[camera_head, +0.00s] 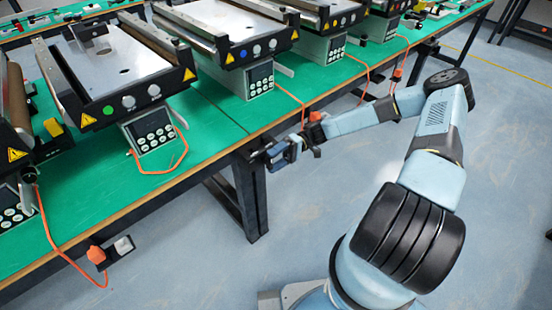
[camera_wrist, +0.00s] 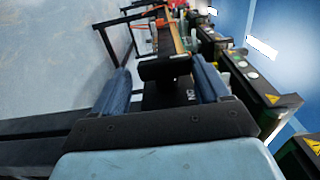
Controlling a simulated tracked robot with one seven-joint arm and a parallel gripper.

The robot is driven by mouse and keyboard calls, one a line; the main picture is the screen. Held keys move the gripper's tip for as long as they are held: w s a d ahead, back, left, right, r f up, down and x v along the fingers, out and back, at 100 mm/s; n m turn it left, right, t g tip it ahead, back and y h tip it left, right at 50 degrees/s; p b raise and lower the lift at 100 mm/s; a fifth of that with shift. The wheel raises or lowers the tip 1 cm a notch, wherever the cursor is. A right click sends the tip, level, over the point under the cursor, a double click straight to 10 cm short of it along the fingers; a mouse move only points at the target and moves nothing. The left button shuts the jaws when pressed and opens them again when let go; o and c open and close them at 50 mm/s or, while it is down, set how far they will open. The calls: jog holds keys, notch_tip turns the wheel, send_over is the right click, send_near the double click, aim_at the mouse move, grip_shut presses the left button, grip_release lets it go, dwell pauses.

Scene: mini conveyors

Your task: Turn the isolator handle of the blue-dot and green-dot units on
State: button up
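The green-dot unit is a mini conveyor with a green dot (camera_head: 108,110) on its dark front, above a keypad box (camera_head: 153,131). A short grey lever (camera_head: 180,118) sticks out at that box's right side. The blue-dot unit has a blue dot (camera_head: 257,50), a keypad box (camera_head: 260,80) and a similar grey lever (camera_head: 285,70). I cannot tell whether these levers are the isolator handles, or their setting. My gripper (camera_head: 286,152) is just outside the table's front edge, below the blue-dot unit. In the wrist view its blue fingers (camera_wrist: 163,88) are wide apart, with a dark block (camera_wrist: 165,68) showing beyond them.
Another orange part (camera_head: 316,116) shows beside my wrist. More conveyors stand on the green tabletop (camera_head: 205,135). The floor (camera_head: 335,210) in front is clear.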

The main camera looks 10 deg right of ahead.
jog(key=o, duration=0.3)
jog(key=shift+a+r, duration=0.1)
jog(key=shift+r, duration=0.05)
jog(key=v, duration=1.4)
jog(key=s+d+r+m+t+h, duration=0.1)
jog(key=s+r+t+h, duration=0.15)
jog(key=r+h, duration=0.45)
jog(key=s+r+m+t+h, duration=0.15)
jog(key=s+r, duration=0.25)
jog(key=r, duration=0.8)
jog(key=s+d+r+m+t+h, duration=0.1)
jog(key=s+r+t+h, duration=0.3)
jog(key=r, duration=0.5)
jog(key=s+d+r+m+t+h, duration=0.1)
jog(key=s+r+t, duration=0.6)
jog(key=s+r, duration=0.9)
jog(key=shift+s+d+m+t+h, duration=0.2)
jog(key=shift+s+m+t+h, duration=0.35)
jog(key=shift+m, duration=0.6)
